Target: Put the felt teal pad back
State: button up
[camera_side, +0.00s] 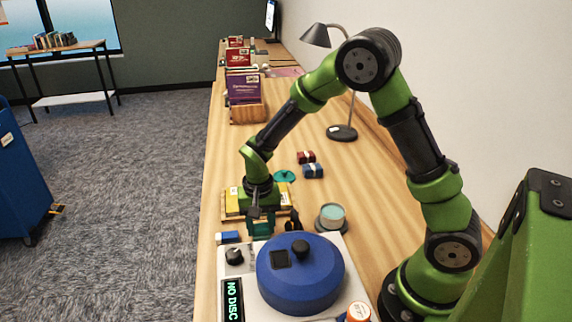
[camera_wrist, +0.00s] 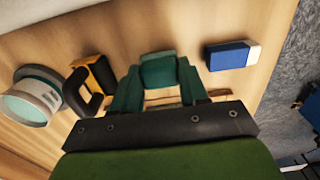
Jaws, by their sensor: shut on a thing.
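My gripper (camera_side: 261,226) points down just behind the white machine. In the wrist view its two dark teal fingers (camera_wrist: 158,88) are shut on a small teal block, which looks like the felt teal pad (camera_wrist: 158,70). In the side view the pad cannot be told clearly from the fingers. The pad appears held above the wooden table; the exact gap cannot be told. A flat teal disc-like piece (camera_side: 284,176) lies on the table farther back, partly behind my arm.
The white machine (camera_side: 240,262) has a blue round lid (camera_side: 300,275) and a "NO DISC" display. A blue-and-white block (camera_side: 228,237), a round teal-topped tub (camera_side: 331,216) and a black-and-yellow handled item (camera_wrist: 92,82) flank my gripper. A wooden tray (camera_side: 232,215) with yellow items sits behind.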

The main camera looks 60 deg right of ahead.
aim_at(261, 226)
jog(key=o, duration=1.2)
jog(key=shift+f, duration=0.15)
jog(key=shift+o, duration=0.2)
notch_tip(261, 226, up, 12)
jog(key=r, duration=0.1)
jog(key=s+r+n+t+y, duration=0.1)
jog(key=s+r+n+t, duration=0.1)
jog(key=s+r, duration=0.3)
jog(key=s+a+r+n+t+y, duration=0.1)
jog(key=s+r+n+t, duration=0.2)
jog(key=s, duration=0.7)
jog(key=shift+s+a+r+t, duration=0.25)
jog(key=shift+s+r+t, duration=0.1)
jog(key=shift+r+t, duration=0.65)
